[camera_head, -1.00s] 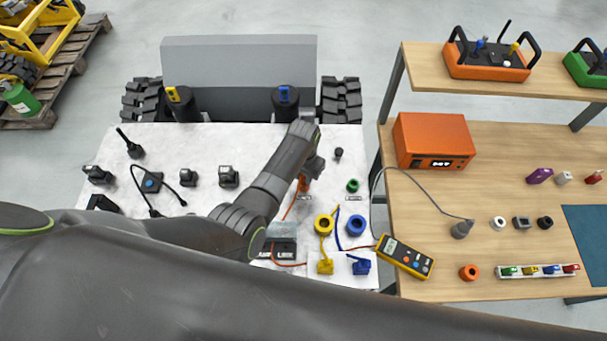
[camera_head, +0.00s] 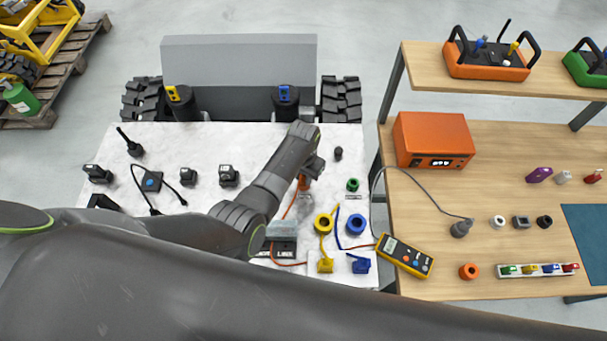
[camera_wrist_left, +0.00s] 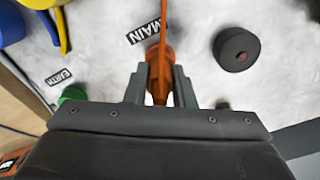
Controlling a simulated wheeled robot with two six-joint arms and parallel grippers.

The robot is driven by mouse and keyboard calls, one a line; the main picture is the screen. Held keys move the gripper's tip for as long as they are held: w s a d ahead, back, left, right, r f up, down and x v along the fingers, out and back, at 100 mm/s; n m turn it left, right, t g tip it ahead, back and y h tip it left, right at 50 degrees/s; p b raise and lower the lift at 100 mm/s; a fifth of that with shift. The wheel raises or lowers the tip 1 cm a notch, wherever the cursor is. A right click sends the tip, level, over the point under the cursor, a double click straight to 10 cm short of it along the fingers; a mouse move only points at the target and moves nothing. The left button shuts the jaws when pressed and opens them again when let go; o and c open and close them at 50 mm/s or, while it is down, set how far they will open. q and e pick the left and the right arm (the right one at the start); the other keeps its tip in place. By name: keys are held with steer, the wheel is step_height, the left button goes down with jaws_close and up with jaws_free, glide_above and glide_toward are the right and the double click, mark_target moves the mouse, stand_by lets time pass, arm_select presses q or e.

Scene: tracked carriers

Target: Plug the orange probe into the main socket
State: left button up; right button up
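In the head view my left gripper (camera_head: 305,178) is low over the white work surface, pointing down beside the MAIN label (camera_head: 304,196). In the left wrist view its two fingers (camera_wrist_left: 160,92) are closed on either side of the orange probe (camera_wrist_left: 160,72). The probe's orange cable runs away past the MAIN label (camera_wrist_left: 148,30) and, in the head view, toward the front of the surface. The main socket is not clearly distinguishable; the probe and fingers cover the spot beside its label. I cannot tell whether the probe is seated. My right gripper is not in view.
A dark round fitting (camera_wrist_left: 237,50) is close beside the fingers. The green fitting (camera_head: 353,185) and the yellow (camera_head: 324,224) and blue (camera_head: 356,225) rings are to the right. A yellow meter (camera_head: 404,258) is on the wooden bench.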

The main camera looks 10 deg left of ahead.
arm_select(q)
steer(key=o, duration=0.5)
steer(key=shift+o, duration=0.2)
steer(key=shift+r, duration=0.6)
step_height(320, 180, up, 16)
steer(key=b, duration=0.1)
